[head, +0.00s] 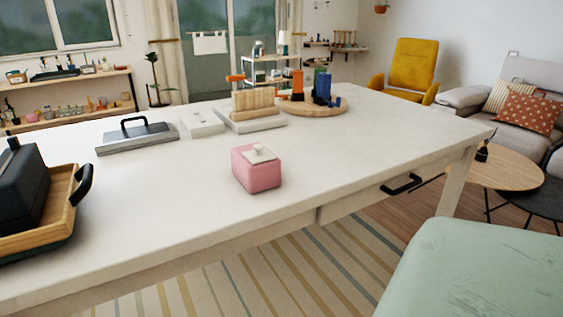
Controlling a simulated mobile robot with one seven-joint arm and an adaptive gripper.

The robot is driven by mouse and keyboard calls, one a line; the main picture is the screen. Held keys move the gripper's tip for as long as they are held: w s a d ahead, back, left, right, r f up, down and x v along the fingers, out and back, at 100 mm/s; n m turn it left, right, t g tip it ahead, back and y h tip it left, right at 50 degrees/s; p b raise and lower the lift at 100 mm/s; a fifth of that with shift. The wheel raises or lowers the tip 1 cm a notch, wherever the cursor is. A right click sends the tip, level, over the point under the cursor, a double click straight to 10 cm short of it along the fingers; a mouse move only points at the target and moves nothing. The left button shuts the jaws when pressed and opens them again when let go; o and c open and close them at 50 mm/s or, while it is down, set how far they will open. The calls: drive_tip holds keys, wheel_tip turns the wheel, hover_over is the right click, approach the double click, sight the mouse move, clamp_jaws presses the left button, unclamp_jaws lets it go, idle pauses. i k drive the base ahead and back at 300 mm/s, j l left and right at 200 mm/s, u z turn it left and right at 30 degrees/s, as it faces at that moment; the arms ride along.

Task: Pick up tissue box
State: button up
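A small pink tissue box (258,174) stands upright on the white table (178,208), fairly close to the table's front edge. Its top is pale, with a bit of white tissue sticking up. Nothing touches it. My gripper is not in the head view.
A wooden tray (62,226) with a black object stands at the left. A grey case with a black handle (137,135) lies behind. A round wooden board (330,106) with items is at the back. A green seat (480,270) stands front right. Table around the box is clear.

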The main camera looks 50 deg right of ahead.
sight(260, 177)
drive_tip(key=z, duration=1.3)
drive_tip(key=l, duration=0.1)
